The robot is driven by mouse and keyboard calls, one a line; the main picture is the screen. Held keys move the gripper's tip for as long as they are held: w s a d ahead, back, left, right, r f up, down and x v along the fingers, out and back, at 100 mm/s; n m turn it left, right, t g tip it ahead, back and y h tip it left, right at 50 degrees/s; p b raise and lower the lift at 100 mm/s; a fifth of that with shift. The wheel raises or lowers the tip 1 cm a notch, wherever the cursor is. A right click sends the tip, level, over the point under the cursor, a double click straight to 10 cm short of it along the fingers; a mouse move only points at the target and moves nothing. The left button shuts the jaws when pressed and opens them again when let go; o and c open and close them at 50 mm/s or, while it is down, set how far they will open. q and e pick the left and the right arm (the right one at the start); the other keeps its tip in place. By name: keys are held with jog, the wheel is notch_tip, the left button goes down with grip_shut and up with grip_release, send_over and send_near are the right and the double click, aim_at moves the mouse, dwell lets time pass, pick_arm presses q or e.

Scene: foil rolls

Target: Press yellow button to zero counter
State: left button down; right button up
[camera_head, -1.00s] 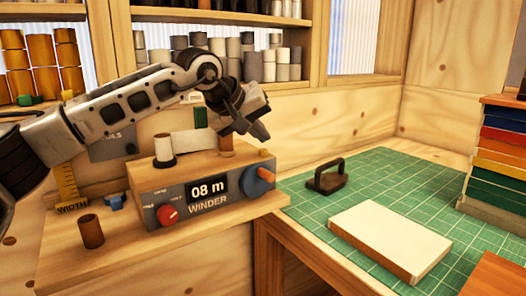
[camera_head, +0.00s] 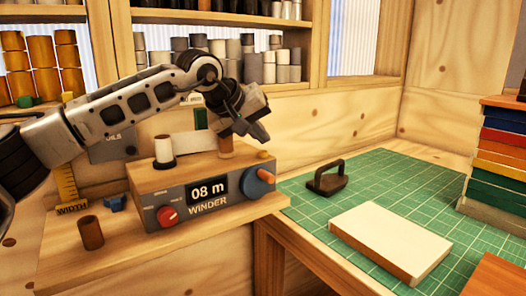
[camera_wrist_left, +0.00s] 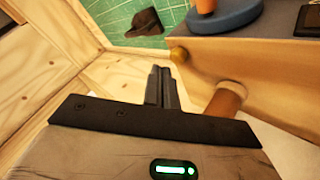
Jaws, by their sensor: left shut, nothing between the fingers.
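The winder (camera_head: 215,218) is a grey and wooden box on the bench, and its display (camera_head: 207,190) reads 08 m. The small yellow button (camera_head: 263,154) sits on its wooden top at the right end. It also shows in the left wrist view (camera_wrist_left: 179,54), just beyond the fingertips. My left gripper (camera_head: 262,134) is shut and empty, pointing downward just above the button, with a visible gap. Its closed fingers (camera_wrist_left: 161,86) also show in the wrist view. My right gripper is not in view.
A brown core (camera_head: 225,145) and a white-wrapped spool (camera_head: 163,150) stand on the winder top near my gripper. A blue dial (camera_head: 258,181) and a red knob (camera_head: 168,215) are on its front. The green mat (camera_head: 385,185) lies to the right.

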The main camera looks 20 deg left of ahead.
pick_arm(q)
jog(key=shift+f, duration=0.15)
dwell(0.6)
jog(key=shift+f, duration=0.3)
jog(key=shift+f+b, duration=0.55)
jog(key=shift+b, duration=0.05)
dwell(0.5)
dwell(0.3)
jog(key=shift+r+p, duration=0.8)
jog(key=shift+r, duration=0.15)
jog(key=shift+r, duration=0.1)
notch_tip(320, 180, up, 5)
jog(key=p, duration=0.4)
dwell(0.3)
